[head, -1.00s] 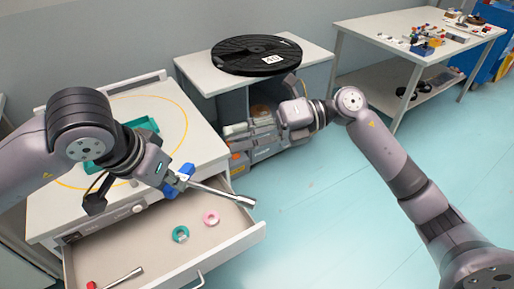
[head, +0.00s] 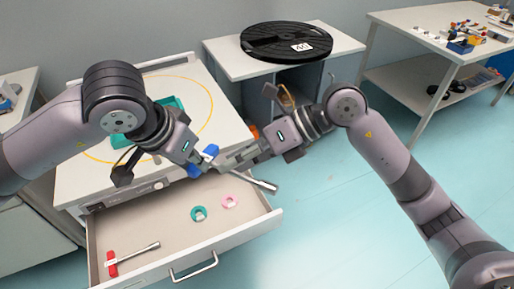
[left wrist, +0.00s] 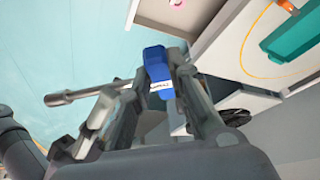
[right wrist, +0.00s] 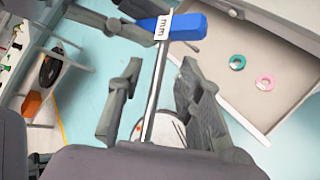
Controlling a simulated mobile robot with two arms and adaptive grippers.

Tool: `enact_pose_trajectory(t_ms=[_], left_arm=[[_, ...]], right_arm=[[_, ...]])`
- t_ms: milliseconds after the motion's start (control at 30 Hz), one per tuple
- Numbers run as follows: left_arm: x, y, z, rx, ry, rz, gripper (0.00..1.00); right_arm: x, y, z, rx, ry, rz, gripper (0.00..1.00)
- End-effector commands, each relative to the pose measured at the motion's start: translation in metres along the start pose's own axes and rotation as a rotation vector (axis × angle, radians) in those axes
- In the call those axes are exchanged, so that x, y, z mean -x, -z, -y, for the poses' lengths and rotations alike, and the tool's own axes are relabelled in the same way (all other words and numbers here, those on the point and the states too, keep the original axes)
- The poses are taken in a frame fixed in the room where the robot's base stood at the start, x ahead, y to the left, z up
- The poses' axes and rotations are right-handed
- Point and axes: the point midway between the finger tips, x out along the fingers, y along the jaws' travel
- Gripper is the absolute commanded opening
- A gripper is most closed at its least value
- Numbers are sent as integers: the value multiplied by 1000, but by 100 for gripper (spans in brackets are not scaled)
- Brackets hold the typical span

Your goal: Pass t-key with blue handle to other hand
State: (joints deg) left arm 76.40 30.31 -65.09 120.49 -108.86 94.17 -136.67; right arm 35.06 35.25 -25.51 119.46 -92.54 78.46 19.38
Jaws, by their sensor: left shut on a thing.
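The t-key has a blue handle (head: 210,151) and a thin metal shaft (head: 265,186). My left gripper (head: 201,163) is shut on the blue handle, above the open drawer. The left wrist view shows the handle (left wrist: 157,68) between its fingers, with the shaft (left wrist: 85,93) pointing left. My right gripper (head: 230,162) is close beside the left one. In the right wrist view, its spread fingers (right wrist: 155,95) stand on either side of the shaft (right wrist: 155,85), with gaps visible. The labelled handle (right wrist: 180,26) lies beyond its fingertips.
The open drawer (head: 150,215) holds a red-handled t-key (head: 112,262), a teal ring (head: 198,213) and a pink ring (head: 230,201). A black reel (head: 285,40) lies on a bench behind. A parts table (head: 415,55) stands at right; floor is clear between.

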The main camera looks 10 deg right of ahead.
Motion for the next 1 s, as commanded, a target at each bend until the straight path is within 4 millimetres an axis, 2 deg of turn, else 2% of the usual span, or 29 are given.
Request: enact_pose_trajectory(t_ms=[200,500,1000], left_arm=[[0,0,0,0,0,-1,0],[0,0,0,0,0,-1,0],[0,0,0,0,0,-1,0]], right_arm=[[-16,0,0,-1,-1,0,33],[-17,0,0,-1,0,1,32],[-17,0,0,0,0,0,0]])
